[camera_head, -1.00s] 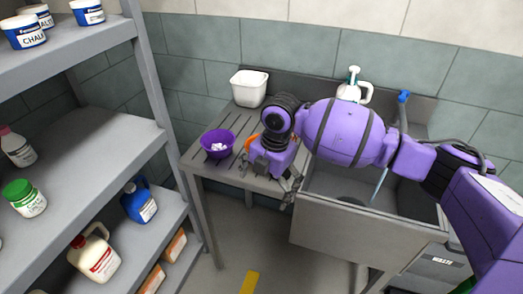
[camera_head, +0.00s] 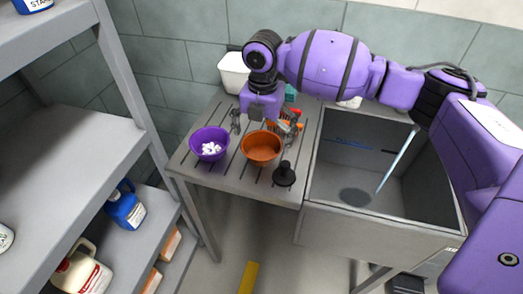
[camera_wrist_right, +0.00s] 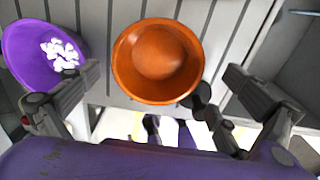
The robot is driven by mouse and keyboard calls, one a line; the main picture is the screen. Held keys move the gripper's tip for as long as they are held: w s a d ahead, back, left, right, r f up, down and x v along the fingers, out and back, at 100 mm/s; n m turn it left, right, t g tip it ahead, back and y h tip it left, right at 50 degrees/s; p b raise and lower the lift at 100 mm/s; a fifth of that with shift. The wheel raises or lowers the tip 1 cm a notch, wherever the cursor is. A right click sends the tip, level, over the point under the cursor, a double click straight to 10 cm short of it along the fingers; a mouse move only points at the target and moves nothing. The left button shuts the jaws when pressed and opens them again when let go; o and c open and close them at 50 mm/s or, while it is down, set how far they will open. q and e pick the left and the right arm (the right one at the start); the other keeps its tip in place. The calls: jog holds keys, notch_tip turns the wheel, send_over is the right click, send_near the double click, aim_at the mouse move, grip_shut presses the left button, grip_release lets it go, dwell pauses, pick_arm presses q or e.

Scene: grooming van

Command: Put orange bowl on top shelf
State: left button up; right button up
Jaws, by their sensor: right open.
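The orange bowl (camera_head: 262,150) stands upright on the slatted metal drainboard (camera_head: 222,183), between the purple bowl and a black plunger-like object. It looks empty. My right gripper (camera_head: 264,122) is open above and just behind the orange bowl. In the right wrist view the orange bowl (camera_wrist_right: 157,50) lies ahead, between the spread fingers (camera_wrist_right: 160,78), and neither finger visibly touches it. The upper shelf (camera_head: 62,28) of the grey rack is at the upper left, only partly in view. My left gripper is not in view.
The purple bowl (camera_head: 209,136) with white pieces stands close left of the orange bowl. The black plunger-like object (camera_head: 284,175) is at its right front. A white container (camera_head: 233,74) stands behind, and a sink (camera_head: 330,180) lies right. The middle shelf (camera_head: 60,170) looks largely clear.

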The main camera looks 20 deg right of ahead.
aim_at(261, 155)
jog(key=f, duration=0.4)
jog(key=shift+w+a, duration=0.15)
jog(key=shift+w, duration=0.05)
jog(key=shift+c, duration=0.5)
jog(key=shift+r, duration=0.1)
jog(key=c, duration=1)
